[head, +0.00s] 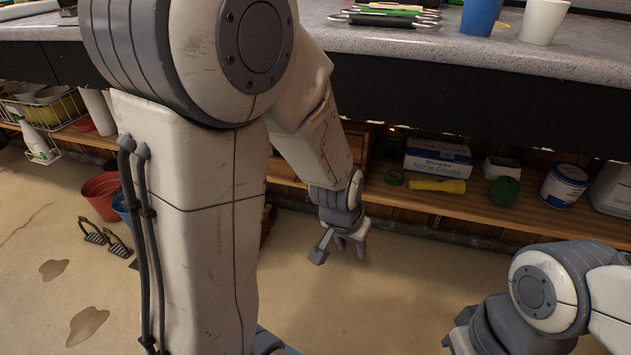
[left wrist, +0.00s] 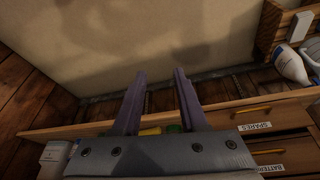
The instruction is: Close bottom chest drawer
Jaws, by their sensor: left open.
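The wooden chest (head: 357,142) is under the counter in the head view, mostly hidden behind my left arm. In the left wrist view, two wooden drawer fronts show at lower right: one labelled SPARES (left wrist: 285,118) and one labelled BATTERIES (left wrist: 300,153), each with a yellow handle. How far either drawer stands out is unclear. My left gripper (head: 341,252) is open and empty, low in front of the shelf; its spread fingers also show in the left wrist view (left wrist: 160,76), apart from the drawers. My right gripper (head: 462,335) is at the lower right, its fingertips not clear.
A wooden shelf (head: 455,205) under the grey counter (head: 400,45) holds a glove box (head: 437,158), a yellow flashlight (head: 437,185), green tape and a can (head: 565,186). A red bucket (head: 101,196) and sandals (head: 106,237) are on the floor at left. Floor in front of the shelf is clear.

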